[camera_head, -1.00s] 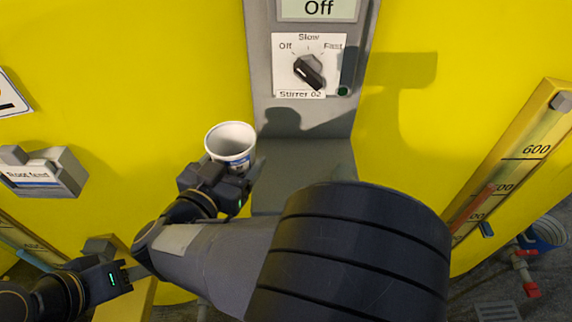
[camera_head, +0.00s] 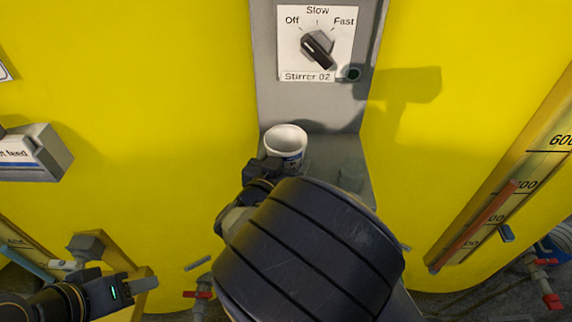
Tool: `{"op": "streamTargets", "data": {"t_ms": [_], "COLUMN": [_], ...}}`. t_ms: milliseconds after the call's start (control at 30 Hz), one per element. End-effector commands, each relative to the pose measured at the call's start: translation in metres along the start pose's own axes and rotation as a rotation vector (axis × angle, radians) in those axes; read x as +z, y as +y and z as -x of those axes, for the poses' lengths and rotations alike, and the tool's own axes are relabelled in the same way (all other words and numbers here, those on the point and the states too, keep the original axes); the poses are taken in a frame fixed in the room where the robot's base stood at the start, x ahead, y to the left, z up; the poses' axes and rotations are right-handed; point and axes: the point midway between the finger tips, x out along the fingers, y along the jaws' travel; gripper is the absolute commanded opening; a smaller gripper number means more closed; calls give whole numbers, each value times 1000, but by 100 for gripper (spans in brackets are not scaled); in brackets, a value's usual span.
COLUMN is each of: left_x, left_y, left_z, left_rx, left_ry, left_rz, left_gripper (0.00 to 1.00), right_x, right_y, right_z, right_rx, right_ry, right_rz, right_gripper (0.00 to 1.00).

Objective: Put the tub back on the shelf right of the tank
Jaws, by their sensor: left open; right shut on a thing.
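A white tub (camera_head: 286,141) with a blue label is upright and looks empty inside. My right gripper (camera_head: 274,168) is shut on it from below and in front, and its fingers are mostly hidden behind my own dark arm. The tub is in front of the grey panel, over the left part of a grey ledge (camera_head: 325,147) at the panel's foot. I cannot tell whether the tub touches the ledge. My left gripper (camera_head: 140,280) is open and empty at the lower left. The tank (camera_head: 160,90) is the large yellow wall behind everything.
A grey labelled box (camera_head: 38,153) juts out at the left. A level gauge (camera_head: 510,190) stands at the right. Red-handled valves (camera_head: 199,295) are low down. My arm hides much of the lower middle.

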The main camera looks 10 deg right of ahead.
Motion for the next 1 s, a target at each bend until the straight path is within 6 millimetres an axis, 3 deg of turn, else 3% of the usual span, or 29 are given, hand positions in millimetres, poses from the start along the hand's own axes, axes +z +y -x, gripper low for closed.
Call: {"op": "streamTargets", "data": {"t_ms": [433,467,600,1000], "left_x": [1,1,1,0], "left_y": [-1,-1,-1,0], "left_z": [-2,-2,-2,1], "left_rx": [0,0,0,0], "left_ry": [0,0,0,0], "left_rz": [0,0,0,0], "left_gripper": [45,45,45,45], "right_x": [8,8,7,2], "right_y": [0,0,0,-1], "right_z": [-1,-1,-1,5], "right_rx": [2,1,1,-2], "right_ry": [0,0,0,0], "right_rz": [0,-1,-1,-1], "right_gripper": [38,76,94,95]}}
